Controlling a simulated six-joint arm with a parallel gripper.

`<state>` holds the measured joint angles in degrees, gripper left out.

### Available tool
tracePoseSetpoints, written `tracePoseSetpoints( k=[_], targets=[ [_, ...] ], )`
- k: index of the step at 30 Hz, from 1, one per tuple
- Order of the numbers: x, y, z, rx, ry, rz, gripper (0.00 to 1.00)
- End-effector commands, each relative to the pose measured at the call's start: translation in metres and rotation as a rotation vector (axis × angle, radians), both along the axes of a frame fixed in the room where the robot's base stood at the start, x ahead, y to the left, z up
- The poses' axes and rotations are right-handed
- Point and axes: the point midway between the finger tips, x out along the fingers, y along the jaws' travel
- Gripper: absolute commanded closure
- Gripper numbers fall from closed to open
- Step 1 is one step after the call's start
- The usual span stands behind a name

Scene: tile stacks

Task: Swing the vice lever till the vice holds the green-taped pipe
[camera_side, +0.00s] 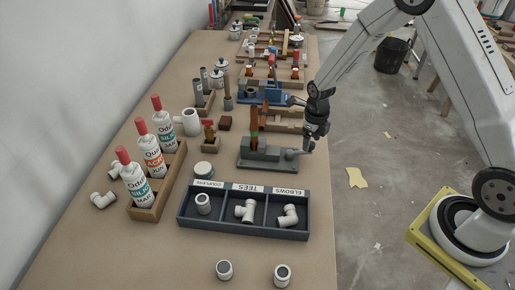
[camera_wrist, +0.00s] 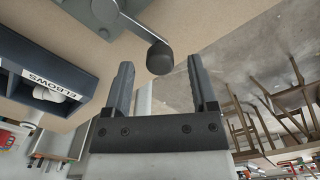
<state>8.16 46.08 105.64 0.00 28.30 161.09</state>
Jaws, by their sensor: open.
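The grey-green vice (camera_side: 262,154) stands on the bench near its right edge, and part of it shows at the top of the wrist view (camera_wrist: 98,10). An upright brownish pipe with a green band (camera_side: 254,138) stands at the vice; whether the jaws touch it cannot be told. The vice lever (camera_side: 293,154) sticks out to the right. In the wrist view its dark rounded knob (camera_wrist: 159,58) appears between the fingertips of my gripper (camera_wrist: 160,65). My gripper (camera_side: 307,146) is open beside the lever end; contact is not clear.
A dark three-part tray (camera_side: 244,234) with white fittings stands in front of the vice. Two loose fittings lie nearer. A wooden box (camera_side: 158,200) of bottles is at left. Wooden racks and a blue vice-like tool (camera_side: 265,93) stand behind. Floor lies beyond the bench's right edge.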

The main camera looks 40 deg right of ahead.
Motion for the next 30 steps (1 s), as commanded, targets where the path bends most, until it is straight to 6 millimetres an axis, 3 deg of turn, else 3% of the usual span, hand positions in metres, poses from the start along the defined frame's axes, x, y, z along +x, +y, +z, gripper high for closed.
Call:
tracePoseSetpoints(
  k=[15,30],
  targets=[
    [0.0,0.0,0.056,-0.001,-0.002,0.0,0.26],
    [0.0,0.0,0.066,0.0,0.0,0.0,0.26]
  ],
)
